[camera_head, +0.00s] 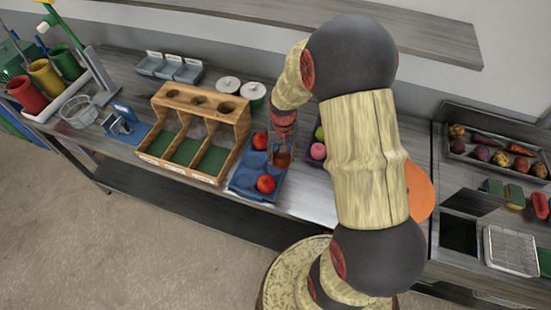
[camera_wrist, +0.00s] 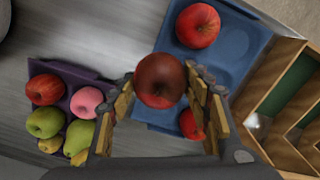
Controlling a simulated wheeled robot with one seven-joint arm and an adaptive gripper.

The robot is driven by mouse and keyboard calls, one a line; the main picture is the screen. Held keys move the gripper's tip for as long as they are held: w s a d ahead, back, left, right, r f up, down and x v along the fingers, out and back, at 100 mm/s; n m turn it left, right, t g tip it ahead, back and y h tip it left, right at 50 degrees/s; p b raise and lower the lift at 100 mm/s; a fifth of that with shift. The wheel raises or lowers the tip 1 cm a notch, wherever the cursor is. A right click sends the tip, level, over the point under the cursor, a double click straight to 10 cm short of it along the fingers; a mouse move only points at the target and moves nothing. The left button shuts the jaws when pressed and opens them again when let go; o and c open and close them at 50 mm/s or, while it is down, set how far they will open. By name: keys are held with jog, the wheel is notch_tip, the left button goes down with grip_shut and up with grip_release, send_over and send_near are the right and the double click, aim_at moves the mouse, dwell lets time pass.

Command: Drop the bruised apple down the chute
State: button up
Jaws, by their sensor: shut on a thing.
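My gripper (camera_wrist: 160,100) is shut on the bruised apple (camera_wrist: 160,80), a dull brownish-red fruit between the two fingers in the wrist view. In the head view the bruised apple (camera_head: 282,158) shows over the blue tray (camera_head: 242,183), partly covered by my gripper (camera_head: 284,142). Two brighter red apples (camera_head: 260,140) (camera_head: 266,184) lie in the blue tray. I cannot tell which part is the chute: a wooden stand (camera_head: 200,88) has round holes on top and green-floored lanes, and a dark square opening (camera_head: 459,233) lies in the right counter.
A purple tray (camera_wrist: 75,72) with apples and pears stands beside the blue tray. White-lidded pots (camera_head: 228,85) stand behind. A vegetable tray (camera_head: 478,165) and a wire rack (camera_head: 512,250) are on the right. Coloured cups (camera_head: 44,78) stand far left.

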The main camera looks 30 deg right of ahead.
jog(key=shift+o, duration=0.2)
jog(key=s+d+r, duration=0.2)
jog(key=s+r, duration=0.3)
jog(key=s, duration=0.4)
jog(key=shift+r, duration=0.15)
jog(key=shift+s+r, duration=0.2)
jog(key=shift+s, duration=0.4)
